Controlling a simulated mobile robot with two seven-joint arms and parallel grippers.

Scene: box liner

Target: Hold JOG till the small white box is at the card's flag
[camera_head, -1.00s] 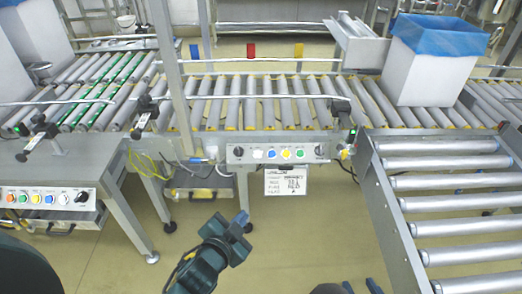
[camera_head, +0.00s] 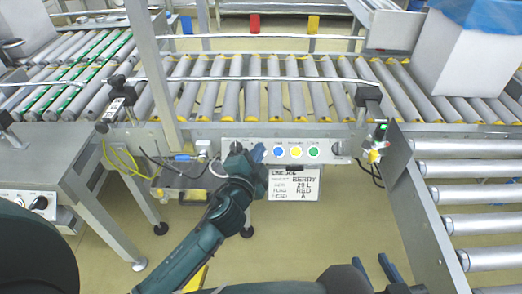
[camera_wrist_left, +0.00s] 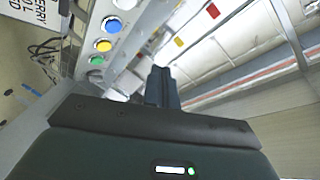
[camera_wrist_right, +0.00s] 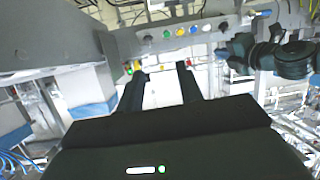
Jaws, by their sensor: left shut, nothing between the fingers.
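A white box (camera_head: 462,58) with a blue liner stands upright on the rollers at the back right, well right of the red flag (camera_head: 255,23). The card (camera_head: 293,184) under the button panel (camera_head: 329,152) reads BERRY, 20 L, flag RED, A. Blue, yellow and green buttons show on the panel; the left gripper hides its left part. My left gripper (camera_head: 258,153) is shut and empty at the panel, left of the blue button (camera_head: 278,151); I cannot tell whether it touches a button. My right gripper (camera_head: 374,268) is open and empty, low in front.
A blue flag (camera_head: 187,25) and a yellow flag (camera_head: 313,23) stand either side of the red one. The rollers (camera_head: 270,98) before the flags are empty. Another white box (camera_head: 25,25) is at the far left. A side roller line (camera_head: 470,195) runs at the right.

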